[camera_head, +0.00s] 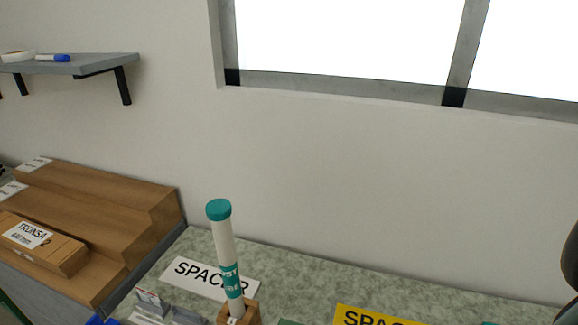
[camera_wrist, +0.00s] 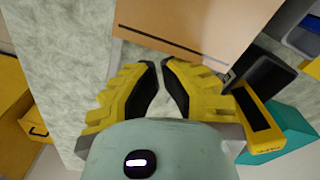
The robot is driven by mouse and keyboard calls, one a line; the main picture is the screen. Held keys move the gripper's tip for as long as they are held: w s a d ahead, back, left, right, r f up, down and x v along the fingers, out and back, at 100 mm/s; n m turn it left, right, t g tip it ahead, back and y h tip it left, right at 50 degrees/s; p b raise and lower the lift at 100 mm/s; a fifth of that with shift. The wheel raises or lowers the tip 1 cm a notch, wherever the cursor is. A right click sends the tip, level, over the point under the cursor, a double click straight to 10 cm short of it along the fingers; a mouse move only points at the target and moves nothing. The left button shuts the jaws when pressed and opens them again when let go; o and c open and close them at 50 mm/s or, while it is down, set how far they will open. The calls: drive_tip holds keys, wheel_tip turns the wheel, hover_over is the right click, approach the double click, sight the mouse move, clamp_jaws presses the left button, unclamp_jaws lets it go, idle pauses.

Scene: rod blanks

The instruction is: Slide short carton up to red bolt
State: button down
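My gripper (camera_wrist: 158,64) shows in the wrist view, with yellow fingers and black pads. Its fingertips are almost together, with nothing visible between them. Just beyond the tips is a flat orange-brown face (camera_wrist: 205,28) with a dark line along it; I cannot tell whether it is the short carton. The tips look close to its edge, but contact is unclear. In the head view, a brown carton labelled TRUNSA (camera_head: 42,245) lies on a stepped wooden stand (camera_head: 150,215) at the left. I see no red bolt in either view. The gripper is outside the head view.
A white tube with teal caps (camera_head: 224,250) stands slightly tilted in a wooden holder (camera_head: 252,312) on the speckled counter (camera_head: 300,265). A SPACER sign (camera_head: 190,275) and a yellow sign (camera_head: 370,316) are nearby. A teal block (camera_wrist: 285,130) is right of my gripper.

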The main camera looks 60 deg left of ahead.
drive_tip(key=shift+s+a, duration=0.35)
drive_tip(key=shift+a, duration=0.15)
drive_tip(key=shift+s+a+p, duration=0.4)
drive_tip(key=shift+s+a, duration=0.35)
drive_tip(key=shift+a, duration=0.15)
drive_tip(key=shift+s+a+p, duration=0.35)
drive_tip(key=shift+s+a, duration=0.35)
drive_tip(key=shift+a, duration=0.2)
drive_tip(key=shift+w+d+r, duration=0.5)
drive_tip(key=shift+d, duration=0.15)
drive_tip(key=shift+w+d+r, duration=0.45)
drive_tip(key=shift+d+r, duration=0.05)
drive_tip(key=shift+d, duration=0.1)
wheel_tip(320, 180, up, 10)
drive_tip(key=p, duration=0.5)
drive_tip(key=shift+p, duration=0.4)
